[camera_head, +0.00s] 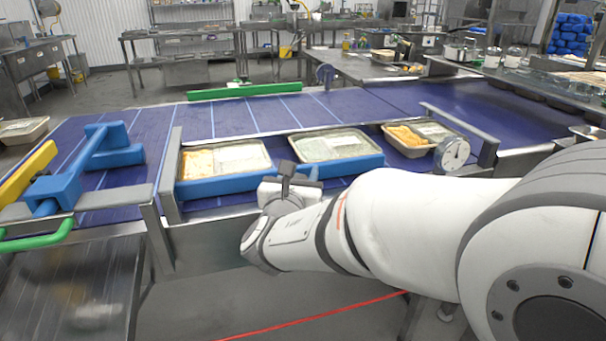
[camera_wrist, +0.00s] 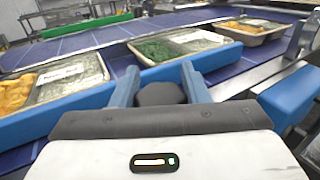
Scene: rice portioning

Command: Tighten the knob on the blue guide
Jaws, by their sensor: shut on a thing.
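The blue guide (camera_head: 225,188) is a long rail along the near side of the belt, in front of the trays. It also crosses the wrist view (camera_wrist: 60,110) diagonally. A dark round knob (camera_wrist: 160,94) is at the guide's near side, between the two blue fingers of my gripper (camera_wrist: 160,78). The fingers are shut on the knob from both sides. In the head view my gripper (camera_head: 288,178) is at the middle of the guide, and my arm reaches in from the right. The knob's underside and its fixing to the guide are hidden.
Food trays (camera_head: 226,158) (camera_head: 335,145) stand behind the guide, and another tray (camera_head: 415,136) is to the right by a round dial (camera_head: 452,153). A blue block assembly (camera_head: 110,148) and yellow bar (camera_head: 28,172) are left. A green rail (camera_head: 250,91) runs along the far side.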

